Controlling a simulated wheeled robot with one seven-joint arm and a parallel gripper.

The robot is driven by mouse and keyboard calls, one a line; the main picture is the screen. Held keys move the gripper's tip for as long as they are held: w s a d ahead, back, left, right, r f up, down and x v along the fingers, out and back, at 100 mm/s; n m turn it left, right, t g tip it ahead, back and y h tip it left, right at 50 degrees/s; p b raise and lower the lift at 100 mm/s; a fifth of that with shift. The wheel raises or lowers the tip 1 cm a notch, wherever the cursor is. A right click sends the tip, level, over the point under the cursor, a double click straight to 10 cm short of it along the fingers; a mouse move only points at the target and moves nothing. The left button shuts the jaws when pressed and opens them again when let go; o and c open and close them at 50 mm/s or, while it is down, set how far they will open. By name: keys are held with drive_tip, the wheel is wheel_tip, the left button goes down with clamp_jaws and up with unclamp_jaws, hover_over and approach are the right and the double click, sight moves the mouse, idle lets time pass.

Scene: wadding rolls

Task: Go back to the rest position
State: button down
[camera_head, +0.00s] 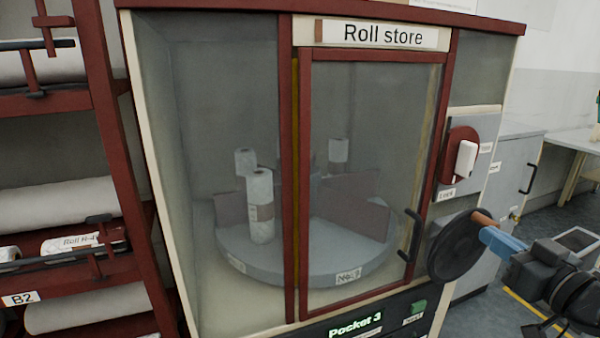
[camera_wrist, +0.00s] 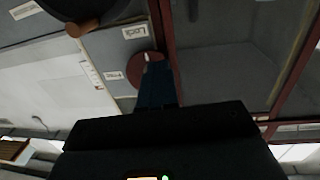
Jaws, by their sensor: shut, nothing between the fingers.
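My gripper (camera_head: 487,236) is at the right in the head view, with its blue fingers shut and empty. Its fingertips are close to the black handwheel (camera_head: 452,250) and its brown knob (camera_head: 484,218); I cannot tell whether they touch. In the wrist view my gripper (camera_wrist: 154,68) points up the picture, and its dark fingers overlap the round red lock plate (camera_wrist: 137,66). The knob (camera_wrist: 84,27) shows there at the upper left, apart from the fingers.
The roll store's glazed door (camera_head: 372,130) looks shut, with a black handle (camera_head: 410,235). Inside, white rolls (camera_head: 260,200) stand on a grey turntable (camera_head: 300,262). A red rack (camera_head: 100,110) stands at left. A grey cabinet (camera_head: 515,180) and table (camera_head: 575,138) are at right.

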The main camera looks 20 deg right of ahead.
drive_tip(key=s+a+f+m+g+h, duration=0.2)
drive_tip(key=s+a+f+g, duration=0.1)
drive_tip(key=s+a+f, duration=1)
drive_tip(key=s+a+r+n+y, duration=0.1)
drive_tip(key=s+a, duration=0.4)
drive_tip(key=s, duration=0.4)
drive_tip(key=s+a+r+n+y+p, duration=0.1)
drive_tip(key=s+a+r+y, duration=0.1)
drive_tip(key=s+a, duration=0.4)
drive_tip(key=s, duration=0.3)
drive_tip(key=shift+s+a+r+n, duration=0.15)
drive_tip(key=shift+s+n, duration=0.2)
drive_tip(key=shift+n, duration=0.05)
drive_tip(key=c, duration=1.8)
unclamp_jaws()
